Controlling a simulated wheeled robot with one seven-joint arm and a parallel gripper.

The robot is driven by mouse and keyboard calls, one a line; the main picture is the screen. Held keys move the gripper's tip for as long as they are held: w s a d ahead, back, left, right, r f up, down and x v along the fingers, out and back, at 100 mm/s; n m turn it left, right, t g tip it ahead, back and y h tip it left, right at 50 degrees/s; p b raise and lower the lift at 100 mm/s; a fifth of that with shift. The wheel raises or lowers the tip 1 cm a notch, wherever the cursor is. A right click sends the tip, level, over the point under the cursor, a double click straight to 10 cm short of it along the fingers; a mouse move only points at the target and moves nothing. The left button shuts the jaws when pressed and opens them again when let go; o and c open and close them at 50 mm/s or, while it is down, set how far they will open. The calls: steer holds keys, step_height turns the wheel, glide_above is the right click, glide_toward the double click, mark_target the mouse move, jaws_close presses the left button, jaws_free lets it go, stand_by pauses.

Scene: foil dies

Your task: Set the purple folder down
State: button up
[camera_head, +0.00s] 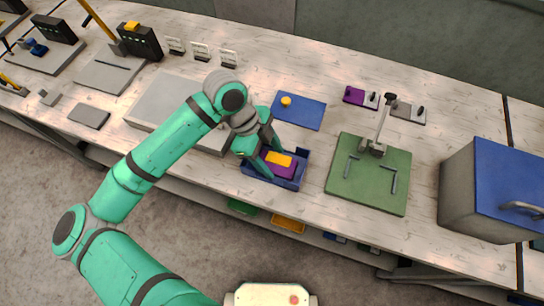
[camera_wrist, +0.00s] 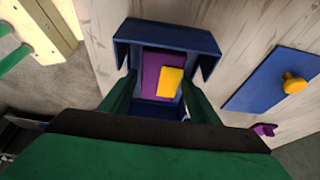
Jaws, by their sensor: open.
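The purple folder (camera_head: 288,171) appears as a flat purple piece lying in a blue tray (camera_head: 296,184) near the front edge of the bench. A yellow-orange block (camera_head: 279,158) lies on top of it. In the wrist view the purple piece (camera_wrist: 150,72) lies inside the blue tray (camera_wrist: 165,30), with the yellow block (camera_wrist: 171,81) covering part of it. My gripper (camera_wrist: 158,78) is open, its two fingers apart on either side of the purple piece. Whether the fingertips touch the tray is hidden. My gripper (camera_head: 266,155) partly covers the tray's left side in the head view.
A blue plate with a yellow knob (camera_head: 299,110) lies behind the tray. A small purple piece (camera_head: 354,96) sits at the back. A grey slab (camera_head: 165,102) is left.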

steer(key=v, duration=1.2)
